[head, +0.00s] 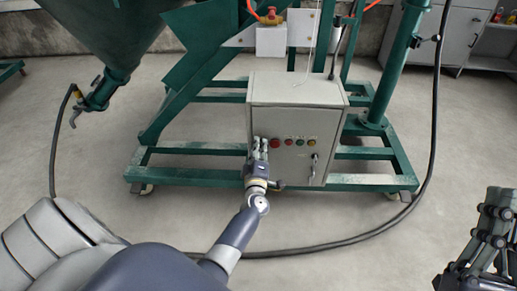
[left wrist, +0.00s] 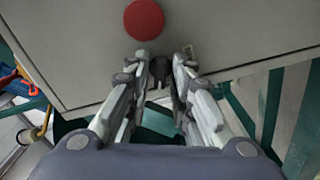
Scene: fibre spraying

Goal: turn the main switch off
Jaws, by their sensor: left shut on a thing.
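The grey control box (head: 290,90) stands on the green frame, its front facing me. In the left wrist view the red button (left wrist: 143,18) is just beyond the fingertips. My left gripper (left wrist: 167,72) is shut on a small black switch knob (left wrist: 159,70) on the box front. Its fingers hide the knob in the head view, and its turned position cannot be read. My right gripper (head: 490,232) is at the lower right edge, away from the box, partly cut off.
A black hose (head: 432,130) curves across the floor. A green hopper (head: 100,35) hangs at left. The near floor is mostly clear.

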